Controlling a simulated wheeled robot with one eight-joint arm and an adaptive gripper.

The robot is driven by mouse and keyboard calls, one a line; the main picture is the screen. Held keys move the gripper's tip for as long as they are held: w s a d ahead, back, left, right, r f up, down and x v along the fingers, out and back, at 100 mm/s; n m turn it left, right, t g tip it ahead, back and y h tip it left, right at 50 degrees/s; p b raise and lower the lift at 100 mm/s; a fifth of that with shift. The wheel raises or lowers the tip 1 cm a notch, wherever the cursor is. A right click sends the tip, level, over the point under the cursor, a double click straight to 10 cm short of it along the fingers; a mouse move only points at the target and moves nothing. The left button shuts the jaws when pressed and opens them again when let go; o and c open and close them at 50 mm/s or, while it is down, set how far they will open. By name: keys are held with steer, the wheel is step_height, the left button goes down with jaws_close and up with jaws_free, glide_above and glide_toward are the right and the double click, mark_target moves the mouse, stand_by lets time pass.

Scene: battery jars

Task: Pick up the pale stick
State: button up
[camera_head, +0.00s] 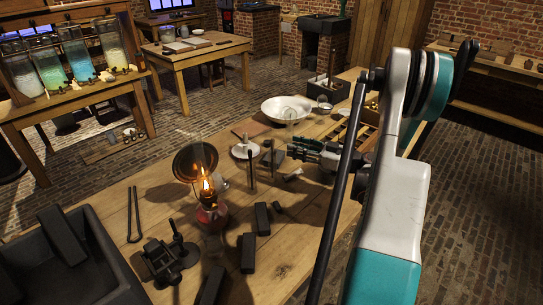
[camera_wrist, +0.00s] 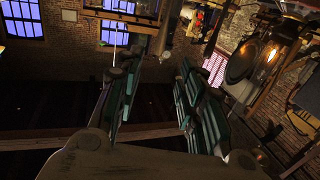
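My gripper (camera_head: 292,148) is over the right part of the wooden table, with its fingers pointing left. In the wrist view, its two fingers (camera_wrist: 152,80) stand apart, with a dark gap between them and nothing clearly held. A small pale piece (camera_head: 293,174) lies on the table just below the gripper in the head view; I cannot tell whether it is the pale stick. A thin pale upright line (camera_wrist: 116,42) shows near the left fingertip in the wrist view, against the windows; its identity and distance are unclear.
On the table (camera_head: 115,190), a lit oil lamp (camera_head: 209,200) stands left of the gripper. A white saucer (camera_head: 245,150) and a white bowl (camera_head: 278,108) are close by. Several dark blocks (camera_head: 248,252) lie in front. A black trough (camera_head: 65,260) is at the front left.

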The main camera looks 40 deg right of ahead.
mark_target(273, 139)
steer(key=b+x, duration=0.3)
steer(key=x, duration=0.6)
steer(key=shift+w+f, duration=0.15)
steer(key=shift+w, duration=0.2)
steer(key=shift+c, duration=0.6)
jaws_close()
